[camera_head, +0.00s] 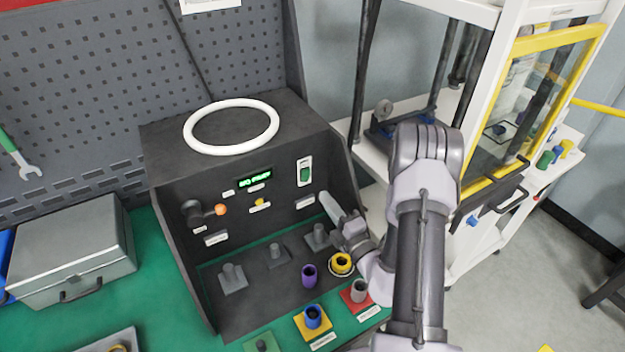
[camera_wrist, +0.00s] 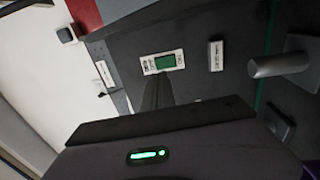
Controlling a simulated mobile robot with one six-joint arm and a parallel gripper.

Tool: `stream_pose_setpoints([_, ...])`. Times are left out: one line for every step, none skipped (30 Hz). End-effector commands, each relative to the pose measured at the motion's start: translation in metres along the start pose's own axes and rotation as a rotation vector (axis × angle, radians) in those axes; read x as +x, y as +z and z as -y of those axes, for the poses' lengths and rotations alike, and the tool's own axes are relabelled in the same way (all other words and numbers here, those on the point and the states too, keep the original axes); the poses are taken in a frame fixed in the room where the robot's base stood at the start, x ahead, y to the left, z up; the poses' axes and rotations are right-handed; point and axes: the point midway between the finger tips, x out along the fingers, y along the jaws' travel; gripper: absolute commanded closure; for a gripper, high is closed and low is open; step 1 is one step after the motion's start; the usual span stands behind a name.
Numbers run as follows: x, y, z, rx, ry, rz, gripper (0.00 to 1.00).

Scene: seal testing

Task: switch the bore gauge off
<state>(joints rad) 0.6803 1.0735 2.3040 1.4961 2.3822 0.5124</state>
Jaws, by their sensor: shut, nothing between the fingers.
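The dark test console (camera_head: 165,165) stands on the green bench. A lit green display (camera_head: 255,176) is on its front panel; its text is too small to read surely. A green rocker switch (camera_head: 305,170) on a white plate sits right of the display. The switch also shows in the wrist view (camera_wrist: 165,62), just beyond my fingertips. My gripper (camera_head: 326,198) is shut and empty, low and to the right of the switch in the head view. In the wrist view its fingers (camera_wrist: 158,88) point at the switch; whether they touch it cannot be told.
A white ring (camera_head: 231,106) lies on top of the console. An orange-tipped knob (camera_head: 220,209) sticks out at the panel's left. Grey posts (camera_head: 233,274) and a purple cup (camera_head: 308,275) stand below the panel. A white shelf unit (camera_head: 480,235) is close to my arm's right.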

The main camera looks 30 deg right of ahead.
Motion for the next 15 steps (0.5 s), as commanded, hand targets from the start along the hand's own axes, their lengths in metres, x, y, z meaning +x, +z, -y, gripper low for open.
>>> stream_pose_setpoints([0.011, -0.001, -0.001, -0.002, 0.003, -0.003, 1.0])
stream_pose_setpoints([0.018, -0.002, -0.001, -0.001, 0.003, -0.003, 1.0])
stream_pose_setpoints([0.027, -0.001, -0.001, -0.002, 0.003, -0.004, 1.0])
stream_pose_setpoints([0.033, -0.001, -0.001, -0.002, 0.003, -0.004, 1.0])
stream_pose_setpoints([0.039, -0.001, -0.001, -0.002, 0.003, -0.003, 1.0])
stream_pose_setpoints([0.047, -0.001, -0.001, -0.002, 0.003, -0.003, 1.0])
stream_pose_setpoints([0.052, -0.001, -0.001, -0.003, 0.003, -0.003, 1.0])
stream_pose_setpoints([0.057, -0.001, 0.0, -0.001, 0.003, -0.001, 1.0])
stream_pose_setpoints([0.063, -0.001, 0.0, -0.001, 0.002, -0.001, 1.0])
stream_pose_setpoints([0.066, -0.001, 0.0, -0.001, 0.002, -0.002, 1.0])
stream_pose_setpoints([0.069, -0.001, 0.0, -0.001, 0.001, -0.001, 1.0])
stream_pose_setpoints([0.073, 0.0, 0.0, -0.001, 0.002, -0.001, 1.0])
stream_pose_setpoints([0.075, 0.0, 0.0, -0.001, 0.001, -0.001, 1.0])
stream_pose_setpoints([0.077, 0.0, 0.0, 0.0, 0.001, 0.0, 1.0])
stream_pose_setpoints([0.078, 0.0, 0.0, 0.001, 0.0, 0.0, 1.0])
